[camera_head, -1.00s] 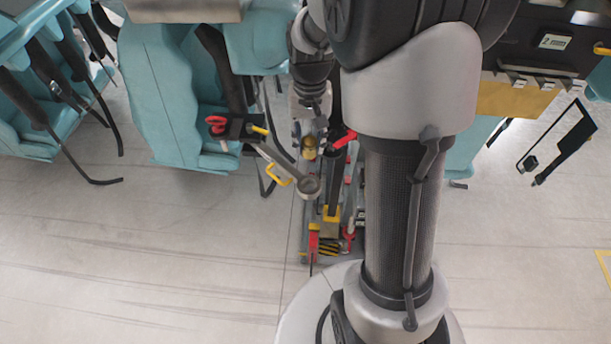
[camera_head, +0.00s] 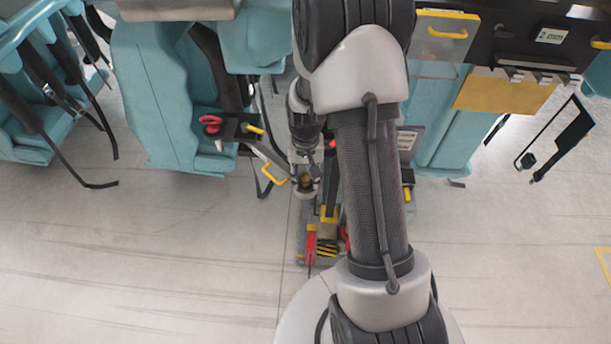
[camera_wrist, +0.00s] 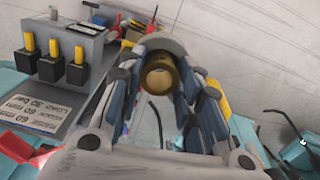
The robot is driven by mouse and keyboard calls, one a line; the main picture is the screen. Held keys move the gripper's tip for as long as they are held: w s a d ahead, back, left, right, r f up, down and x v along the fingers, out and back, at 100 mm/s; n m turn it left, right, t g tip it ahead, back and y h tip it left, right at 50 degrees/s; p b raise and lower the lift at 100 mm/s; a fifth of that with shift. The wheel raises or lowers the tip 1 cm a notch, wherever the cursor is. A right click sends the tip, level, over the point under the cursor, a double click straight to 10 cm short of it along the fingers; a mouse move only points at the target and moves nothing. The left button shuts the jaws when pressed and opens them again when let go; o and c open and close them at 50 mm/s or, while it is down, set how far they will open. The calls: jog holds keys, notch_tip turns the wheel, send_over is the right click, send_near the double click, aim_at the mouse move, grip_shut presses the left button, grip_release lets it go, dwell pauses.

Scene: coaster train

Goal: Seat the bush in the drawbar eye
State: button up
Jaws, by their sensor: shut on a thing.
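The brass bush (camera_wrist: 160,76) is held between the fingers of my gripper (camera_wrist: 158,88), with its round opening visible in the wrist view. In the head view the bush (camera_head: 306,182) shows small and dark below my wrist, and the gripper is mostly hidden by my own arm. The drawbar eye is a grey ring (camera_head: 305,195) at the end of the drawbar, right at the bush. In the wrist view a grey curved rim of the eye (camera_wrist: 166,44) arcs just beyond the bush. I cannot tell whether the bush is above the eye or partly inside it.
A yellow handle (camera_head: 273,175) sits beside the drawbar. A grey control block with yellow-topped levers (camera_wrist: 52,65) stands left in the wrist view. Teal coaster seats (camera_head: 155,100) flank the work area. Open floor (camera_head: 150,260) lies in front.

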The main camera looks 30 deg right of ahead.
jog(key=shift+r, duration=0.1)
jog(key=o, duration=1.1)
jog(key=s+a+r+n+t+p, duration=0.1)
jog(key=s+a+r, duration=0.2)
jog(key=r, duration=0.8)
jog(key=s+a+r+n+t, duration=0.1)
jog(key=s+a+r, duration=0.15)
jog(key=r, duration=0.95)
jog(key=s+a+r+n+t, duration=0.1)
jog(key=s+a+r+n, duration=0.1)
jog(key=s, duration=0.5)
jog(key=s+a+r+n+t, duration=0.1)
jog(key=s+a+r, duration=0.3)
jog(key=s, duration=0.3)
jog(key=shift+s+a+r+n+t, duration=0.15)
jog(key=shift+a+r+n+t, duration=0.15)
jog(key=shift+a+n, duration=0.15)
